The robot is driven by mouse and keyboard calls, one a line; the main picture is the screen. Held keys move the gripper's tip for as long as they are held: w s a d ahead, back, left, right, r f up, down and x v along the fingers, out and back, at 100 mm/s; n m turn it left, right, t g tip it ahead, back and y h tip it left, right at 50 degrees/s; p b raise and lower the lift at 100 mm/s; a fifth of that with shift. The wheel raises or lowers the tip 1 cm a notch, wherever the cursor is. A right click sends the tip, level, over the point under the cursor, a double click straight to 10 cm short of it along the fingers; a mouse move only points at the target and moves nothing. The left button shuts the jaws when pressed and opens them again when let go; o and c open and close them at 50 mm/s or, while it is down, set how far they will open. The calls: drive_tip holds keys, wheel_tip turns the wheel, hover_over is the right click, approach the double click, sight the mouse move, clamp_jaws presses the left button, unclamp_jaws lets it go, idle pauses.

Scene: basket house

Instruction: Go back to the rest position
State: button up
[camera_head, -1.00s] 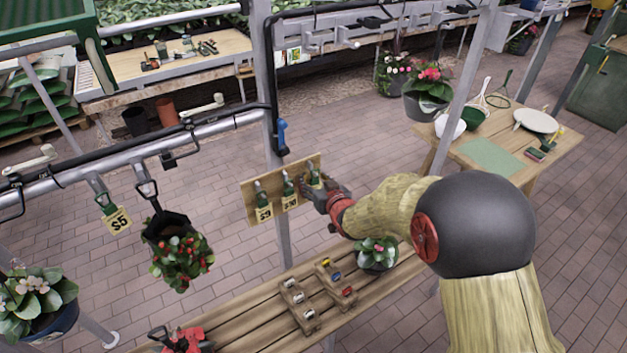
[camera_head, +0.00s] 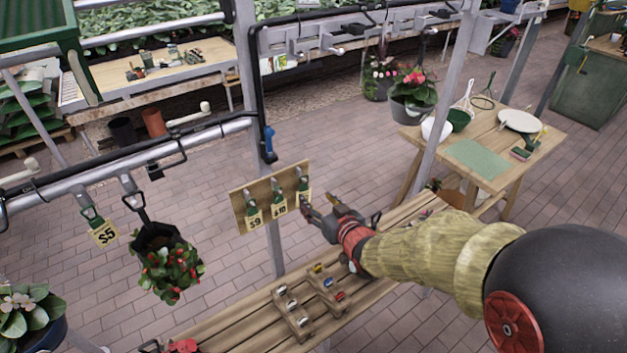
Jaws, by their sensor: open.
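My gripper (camera_head: 322,212) is at the middle of the view, at the end of my arm, which reaches in from the right. Its dark fingers are apart, and I see nothing between them. It is just right of and below a wooden board (camera_head: 240,212) fixed by a grey post. Several green-handled tools with price tags hang on the board; the rightmost tool (camera_head: 303,182) is closest to my gripper. The gripper appears apart from it.
A slatted bench (camera_head: 225,328) below holds two wooden racks (camera_head: 290,312) of small coloured items. A hanging pot of red flowers (camera_head: 165,262) is at left. A wooden table (camera_head: 480,185) stands at right. Brick floor (camera_head: 350,130) lies open behind.

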drive_tip(key=s+d+f+g+h, duration=0.55)
drive_tip(key=s+d+f, duration=0.4)
drive_tip(key=s, duration=0.25)
drive_tip(key=s+d+r+m+g+b, duration=0.1)
drive_tip(key=s+d+r+m+b, duration=0.1)
drive_tip(key=s+r, duration=0.5)
drive_tip(key=s+d+r+m+g+b, duration=0.1)
drive_tip(key=s+d+r+b, duration=0.2)
drive_tip(key=s, duration=0.9)
wheel_tip(320, 180, up, 5)
drive_tip(key=shift+s+d+f+m+b, duration=0.2)
drive_tip(key=shift+s+d+m+b, duration=0.2)
drive_tip(key=shift+d, duration=0.85)
